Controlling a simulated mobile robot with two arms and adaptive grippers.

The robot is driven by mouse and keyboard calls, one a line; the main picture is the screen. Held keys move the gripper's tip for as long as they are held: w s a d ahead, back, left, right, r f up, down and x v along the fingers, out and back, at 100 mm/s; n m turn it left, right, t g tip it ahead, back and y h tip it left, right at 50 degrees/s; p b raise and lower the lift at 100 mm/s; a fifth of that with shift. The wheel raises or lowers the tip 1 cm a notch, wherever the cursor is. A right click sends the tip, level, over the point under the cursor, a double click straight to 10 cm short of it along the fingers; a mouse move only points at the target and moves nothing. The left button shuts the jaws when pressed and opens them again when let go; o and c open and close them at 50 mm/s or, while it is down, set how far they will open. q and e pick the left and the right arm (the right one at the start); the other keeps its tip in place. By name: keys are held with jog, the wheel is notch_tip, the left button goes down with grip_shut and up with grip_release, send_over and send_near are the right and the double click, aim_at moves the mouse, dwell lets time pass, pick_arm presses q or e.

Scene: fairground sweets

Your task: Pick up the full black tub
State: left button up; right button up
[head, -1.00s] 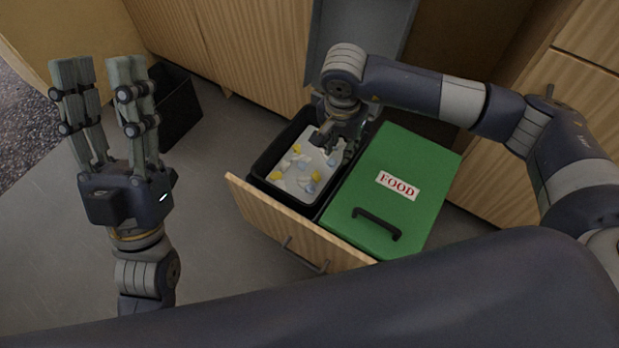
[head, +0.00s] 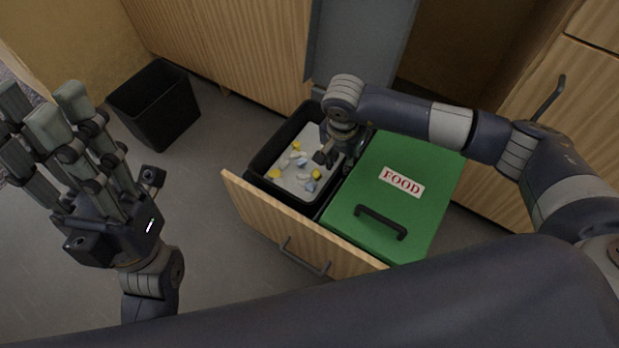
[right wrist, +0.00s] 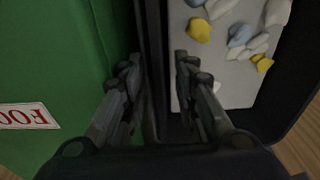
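The full black tub (head: 266,154) sits in the pulled-out drawer, left of the green lid. A pale layer with white, yellow and blue lumps (head: 298,165) fills it. My right gripper (head: 335,160) points down at the tub's right side. In the right wrist view the fingers (right wrist: 157,80) are apart, with the tub's dark side wall (right wrist: 155,40) between them and the lumps to the right. I cannot tell whether either finger touches the wall. My left gripper (head: 42,112) is open and empty at the far left, away from the tub.
A green lid (head: 415,210) with a FOOD label and black handle fills the drawer's right half. The wooden drawer front (head: 290,240) stands nearest me. An empty-looking black bin (head: 155,105) stands on the floor at left. Grey floor (head: 205,190) is clear between bin and drawer.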

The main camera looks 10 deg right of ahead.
grip_shut()
jog(key=shift+w, duration=0.1)
dwell(0.3)
jog(key=shift+r, duration=0.1)
